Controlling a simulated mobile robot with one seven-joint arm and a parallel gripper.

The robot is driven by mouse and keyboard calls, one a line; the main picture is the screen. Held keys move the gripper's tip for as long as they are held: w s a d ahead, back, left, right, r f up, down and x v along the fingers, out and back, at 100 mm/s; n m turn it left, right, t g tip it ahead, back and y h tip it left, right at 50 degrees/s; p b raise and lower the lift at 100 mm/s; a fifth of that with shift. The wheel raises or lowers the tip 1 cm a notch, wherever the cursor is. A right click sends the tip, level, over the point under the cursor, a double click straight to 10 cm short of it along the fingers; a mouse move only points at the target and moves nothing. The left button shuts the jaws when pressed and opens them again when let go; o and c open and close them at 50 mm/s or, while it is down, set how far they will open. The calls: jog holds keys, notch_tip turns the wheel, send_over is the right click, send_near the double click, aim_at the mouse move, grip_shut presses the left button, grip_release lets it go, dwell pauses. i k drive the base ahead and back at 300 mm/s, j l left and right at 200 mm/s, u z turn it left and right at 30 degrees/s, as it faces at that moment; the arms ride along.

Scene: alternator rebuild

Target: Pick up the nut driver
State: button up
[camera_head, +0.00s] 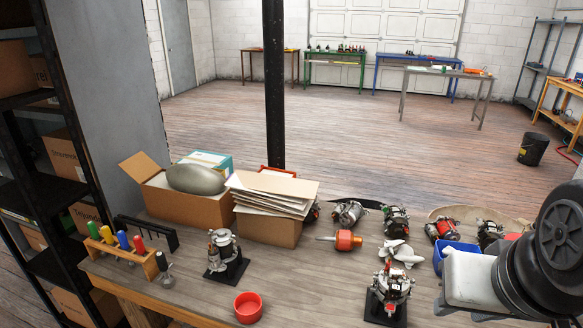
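A wooden rack (126,254) stands at the left end of the workbench. Several upright tools with coloured handles sit in it: green (93,229), yellow (107,234), blue (123,240) and red (139,244). They look like drivers, but their tips are too small to tell which is a nut driver. An orange-handled tool (348,240) lies on the bench near the middle, its thin end pointing left. Part of my arm shows at the right edge, over the bench's right end, far from the rack. My gripper's fingers are not visible.
The workbench (190,290) holds a red cup (248,307), alternator parts on black stands (226,258) (388,297), cardboard boxes (190,205) (268,228), a blue bin (455,250) and several alternators behind. A black post (274,90) rises beyond. Bench around the red cup is clear.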

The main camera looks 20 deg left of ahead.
aim_at(137, 242)
jog(key=u, duration=1.85)
jog(key=i+j+z, duration=0.2)
jog(key=z, duration=0.3)
jog(key=i+j+z, duration=0.25)
jog(key=z, duration=0.25)
jog(key=i+j+z, duration=0.1)
jog(key=j, duration=0.3)
jog(key=i+j+z, duration=0.1)
jog(key=j, duration=0.3)
jog(key=i+j+z, duration=0.1)
jog(key=j, duration=0.3)
jog(key=i+j, duration=0.1)
jog(key=j, duration=0.25)
jog(key=i+j, duration=0.15)
jog(key=j, duration=0.2)
jog(key=i+j, duration=0.1)
jog(key=j, duration=0.25)
jog(key=i+j, duration=0.15)
jog(key=j, duration=0.15)
